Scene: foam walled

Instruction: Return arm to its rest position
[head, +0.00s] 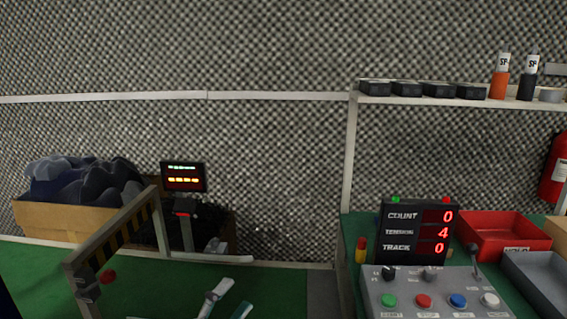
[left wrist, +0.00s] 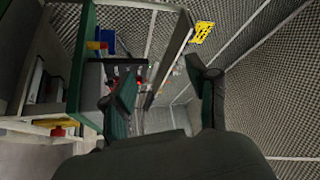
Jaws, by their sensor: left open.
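My left gripper (head: 228,303) shows only in part at the bottom edge of the head view, its pale and teal fingertips in front of the green bench top. In the left wrist view my left gripper (left wrist: 165,92) has its two dark green fingers well apart. Nothing shows held between them. The rest of the left arm is out of the head view. My right gripper is in neither view.
A striped metal frame (head: 110,240) stands at left, before a cardboard box (head: 65,220) of dark cloth. A small display (head: 184,177) stands behind. At right are a button panel (head: 430,293), a counter display (head: 417,232) and a red bin (head: 503,238).

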